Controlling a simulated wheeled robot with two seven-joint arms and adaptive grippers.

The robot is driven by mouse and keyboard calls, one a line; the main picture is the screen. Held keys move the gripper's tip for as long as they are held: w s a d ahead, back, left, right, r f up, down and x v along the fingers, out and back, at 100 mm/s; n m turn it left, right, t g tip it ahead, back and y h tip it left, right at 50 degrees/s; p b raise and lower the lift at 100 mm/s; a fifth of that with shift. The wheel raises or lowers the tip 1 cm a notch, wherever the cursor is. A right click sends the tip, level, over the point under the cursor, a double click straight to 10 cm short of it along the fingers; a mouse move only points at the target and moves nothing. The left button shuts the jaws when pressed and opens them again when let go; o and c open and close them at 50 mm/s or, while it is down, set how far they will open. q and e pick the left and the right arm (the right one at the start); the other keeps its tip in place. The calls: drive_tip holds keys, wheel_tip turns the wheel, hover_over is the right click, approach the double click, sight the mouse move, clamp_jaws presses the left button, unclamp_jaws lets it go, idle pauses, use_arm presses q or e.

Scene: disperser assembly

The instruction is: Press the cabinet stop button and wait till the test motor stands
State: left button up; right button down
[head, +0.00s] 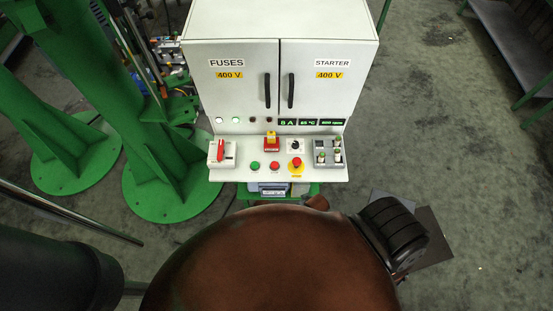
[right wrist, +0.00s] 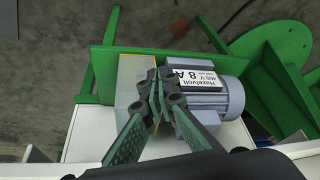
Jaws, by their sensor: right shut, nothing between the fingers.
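The cabinet (head: 278,80) stands upright with both doors closed. Its sloped control panel (head: 230,182) carries a green button (head: 255,165), a red button (head: 275,166) and a red mushroom button on yellow (head: 296,164). The test motor (right wrist: 215,97), grey-blue with finned housing and a "Hazelvolt 400 V 8 A" label, sits against a green frame in the right wrist view. Whether it turns cannot be told. My right gripper (right wrist: 158,82) is shut and empty, its tips overlapping the motor's left end in the picture. Neither gripper shows in the head view.
A red-handled switch (head: 220,151), a red-yellow switch (head: 271,143) and a grey socket block (head: 328,153) share the panel. Lit displays (head: 310,122) sit above. Green posts (head: 165,165) stand left. A large rust-brown rounded shape (head: 265,260) covers the front. Floor at right is mostly clear.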

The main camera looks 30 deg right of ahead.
drive_tip(key=w+r+m+t+p, duration=0.2)
drive_tip(key=w+r+p, duration=0.2)
drive_tip(key=w+r, duration=0.55)
use_arm(q)
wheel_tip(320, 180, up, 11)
drive_tip(key=p, duration=0.5)
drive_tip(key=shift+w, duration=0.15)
use_arm(e)
wheel_tip(320, 180, up, 12)
drive_tip(key=m+t, duration=0.3)
drive_tip(key=m, duration=0.2)
hover_over(276, 165)
drive_tip(key=shift+a+r+y, duration=0.1)
drive_tip(key=shift+r+y, duration=0.1)
drive_tip(key=shift+y, duration=0.2)
drive_tip(key=shift+s+f, duration=0.1)
wheel_tip(276, 165, down, 7)
drive_tip(key=b, duration=0.6)
drive_tip(key=shift+f+b, duration=0.1)
drive_tip(key=shift+b, duration=0.25)
drive_tip(key=shift+f+b, duration=0.4)
drive_tip(key=shift+f, duration=0.35)
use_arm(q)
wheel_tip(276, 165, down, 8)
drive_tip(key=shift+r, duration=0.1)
use_arm(e)
drive_tip(key=shift+f, duration=0.4)
